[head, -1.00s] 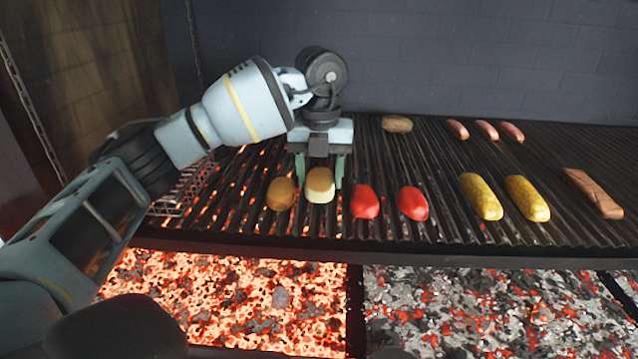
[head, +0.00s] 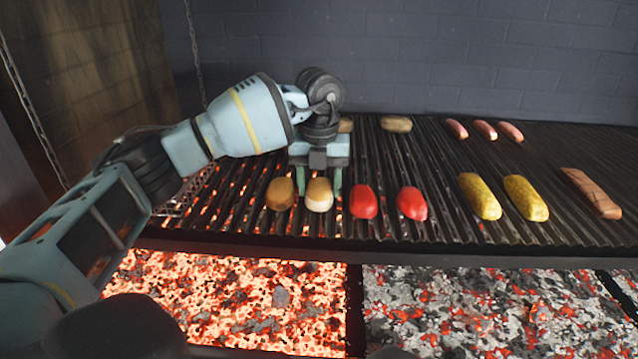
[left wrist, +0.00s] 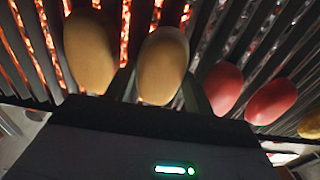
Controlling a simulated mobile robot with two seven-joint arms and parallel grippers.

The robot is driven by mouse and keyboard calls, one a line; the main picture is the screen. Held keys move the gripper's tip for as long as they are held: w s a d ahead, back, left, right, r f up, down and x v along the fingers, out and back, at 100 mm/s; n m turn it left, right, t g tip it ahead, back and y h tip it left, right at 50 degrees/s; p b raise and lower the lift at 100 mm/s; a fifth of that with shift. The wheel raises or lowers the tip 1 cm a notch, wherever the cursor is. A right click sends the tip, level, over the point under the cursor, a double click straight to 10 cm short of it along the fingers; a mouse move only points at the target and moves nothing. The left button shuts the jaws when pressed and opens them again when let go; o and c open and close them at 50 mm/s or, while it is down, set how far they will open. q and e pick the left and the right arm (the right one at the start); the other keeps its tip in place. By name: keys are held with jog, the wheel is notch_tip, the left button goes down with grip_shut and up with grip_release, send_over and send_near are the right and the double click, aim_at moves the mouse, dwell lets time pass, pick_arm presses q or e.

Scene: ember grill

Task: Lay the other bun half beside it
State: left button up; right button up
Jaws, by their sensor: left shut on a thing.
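A pale bun half (head: 319,195) is between the fingers of my left gripper (head: 319,182), which is shut on it. It is low at the grill bars, level with a browner bun half (head: 280,194) just to its left, with a small gap between them. Whether it touches the bars is hard to tell. In the left wrist view the held bun half (left wrist: 162,66) sits between the fingertips and the other bun half (left wrist: 90,52) lies to its left. My right gripper is not in view.
Two red pieces (head: 363,201) lie right of the held bun half, then two yellow corn pieces (head: 480,197) and a brown striped piece (head: 591,193). A brown oval piece (head: 397,124) and several sausages (head: 485,130) lie at the back. Glowing coals (head: 230,300) lie below the grill.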

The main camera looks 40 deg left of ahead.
aim_at(319, 186)
pick_arm(q)
jog(key=shift+f, duration=0.15)
jog(key=o, duration=0.7)
notch_tip(319, 186, up, 12)
jog(key=shift+r+p, duration=0.15)
jog(key=shift+p, duration=0.15)
